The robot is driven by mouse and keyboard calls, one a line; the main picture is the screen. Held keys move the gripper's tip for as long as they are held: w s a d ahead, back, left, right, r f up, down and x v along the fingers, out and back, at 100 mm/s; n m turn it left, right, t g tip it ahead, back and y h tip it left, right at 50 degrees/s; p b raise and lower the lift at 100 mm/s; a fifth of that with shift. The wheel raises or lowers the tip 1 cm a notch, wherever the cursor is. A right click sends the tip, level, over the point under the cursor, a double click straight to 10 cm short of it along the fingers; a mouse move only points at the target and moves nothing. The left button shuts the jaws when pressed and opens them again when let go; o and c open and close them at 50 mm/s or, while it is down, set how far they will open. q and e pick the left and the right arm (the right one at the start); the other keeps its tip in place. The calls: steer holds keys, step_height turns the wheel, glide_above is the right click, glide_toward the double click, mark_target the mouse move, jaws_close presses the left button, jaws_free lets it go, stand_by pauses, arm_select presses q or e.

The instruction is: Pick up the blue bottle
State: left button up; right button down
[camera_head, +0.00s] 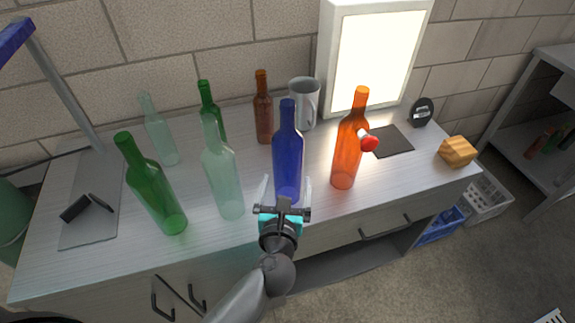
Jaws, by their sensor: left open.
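The blue bottle (288,150) stands upright near the front edge of the grey counter, in the middle of the head view. My left gripper (286,190) is open at the bottle's lower part, with one finger showing on each side of it. Whether the fingers touch the glass cannot be told. The bottle's base is partly hidden behind the gripper. My right gripper is not in view.
An orange bottle (348,145) stands to the right, a pale green bottle (222,175) close on the left. Further left is a green bottle (155,190). Behind are a brown bottle (263,110), a grey mug (304,100) and a lit panel (378,62).

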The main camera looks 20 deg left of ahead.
arm_select(q)
steer(key=shift+b+x, duration=0.3)
steer(key=shift+x, duration=3.25)
steer(key=shift+a+r, duration=0.1)
steer(key=shift+c, duration=0.4)
steer(key=c, duration=1.5)
steer(key=shift+r, duration=0.1)
jaws_close()
step_height(320, 180, up, 20)
steer(key=p, duration=0.9)
glide_above(288, 165)
steer(key=a+r+x, duration=0.1)
steer(key=x, duration=0.3)
steer(key=shift+s+d+f, duration=0.1)
steer(key=shift+s+d, duration=0.1)
steer(key=shift+d, duration=0.1)
